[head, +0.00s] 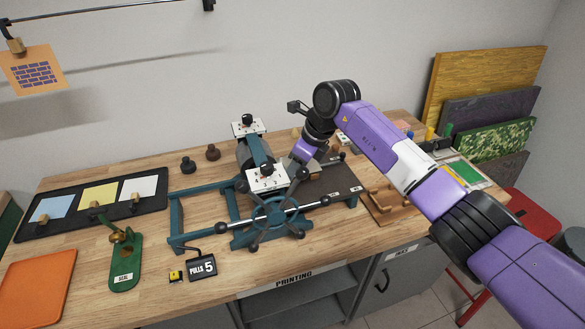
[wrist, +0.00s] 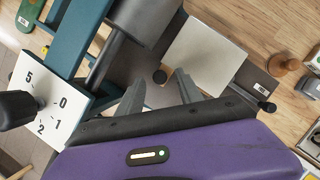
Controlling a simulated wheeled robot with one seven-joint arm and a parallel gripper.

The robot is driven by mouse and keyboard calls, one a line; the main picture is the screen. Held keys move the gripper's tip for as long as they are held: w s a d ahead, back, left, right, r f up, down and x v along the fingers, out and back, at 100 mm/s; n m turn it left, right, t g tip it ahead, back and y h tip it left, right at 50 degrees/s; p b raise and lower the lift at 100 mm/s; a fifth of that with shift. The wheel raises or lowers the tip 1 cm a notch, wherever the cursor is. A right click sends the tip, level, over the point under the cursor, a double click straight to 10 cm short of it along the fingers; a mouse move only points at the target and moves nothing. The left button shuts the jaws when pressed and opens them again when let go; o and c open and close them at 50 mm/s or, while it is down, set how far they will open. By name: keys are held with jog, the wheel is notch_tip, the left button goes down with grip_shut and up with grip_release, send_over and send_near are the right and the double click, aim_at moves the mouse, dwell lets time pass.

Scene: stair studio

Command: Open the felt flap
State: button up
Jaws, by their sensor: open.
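The blue press (head: 275,215) stands on the wooden bench, with a dark grey bed (head: 325,182) on its right side. In the wrist view the dark bed (wrist: 252,84) carries a pale grey panel (wrist: 206,55). I cannot tell for sure whether this panel or the dark sheet is the felt flap.
A numbered dial plate (head: 267,178) and a spoked wheel (head: 275,216) stand close in front of my gripper. A tray with coloured sheets (head: 98,195) lies left. Wooden frames (head: 390,200) and a green screen (head: 463,171) lie right. Boards (head: 485,85) lean on the back wall.

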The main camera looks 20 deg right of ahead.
jog(key=shift+w+a+f, duration=0.1)
jog(key=shift+a+f, duration=0.05)
jog(key=shift+f, duration=0.45)
grip_shut()
dwell(1.1)
